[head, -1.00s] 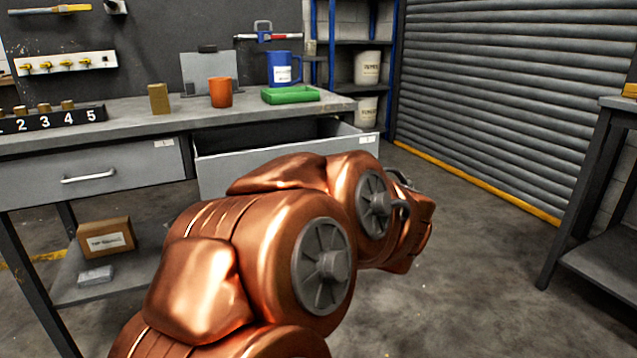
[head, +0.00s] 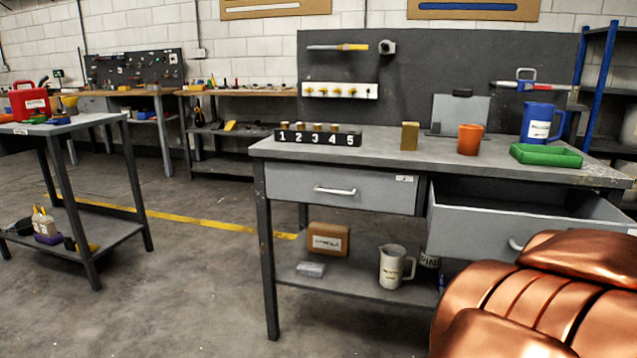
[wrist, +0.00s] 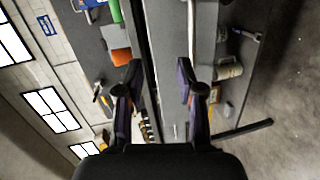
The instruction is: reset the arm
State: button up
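My arm's copper links (head: 540,300) fill the lower right of the head view, in front of the open right drawer (head: 500,232). My gripper is outside the head view. In the wrist view my gripper (wrist: 158,82) shows two dark fingers set wide apart with nothing between them. The wrist view is turned sideways. Behind the fingers are the bench top with the orange cup (wrist: 121,57) on one side and the lower shelf with a pale jug (wrist: 229,70) on the other.
A cart (head: 110,262) stands at left. The floor between (head: 190,280) is clear.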

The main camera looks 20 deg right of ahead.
jog(key=a+r+m+g+p, duration=0.5)
jog(key=a+r+m+p, duration=0.25)
jog(key=r+p, duration=0.6)
jog(key=s+a+r+g+y+p, duration=0.1)
jog(key=s+a+g+y+p, duration=0.2)
jog(key=a, duration=0.7)
jog(key=s+a+r+m+g+y+p, duration=0.1)
jog(key=s+a+g+y+p, duration=0.2)
jog(key=s+a+p, duration=0.4)
jog(key=s+a+r+m+g+y+p, duration=0.1)
jog(key=s+a+p, duration=0.4)
jog(key=a+p, duration=0.7)
jog(key=a+r+g+y, duration=0.1)
jog(key=a+g+y, duration=0.1)
jog(key=a, duration=0.1)
jog(key=shift+s, duration=0.3)
jog(key=shift+m, duration=0.25)
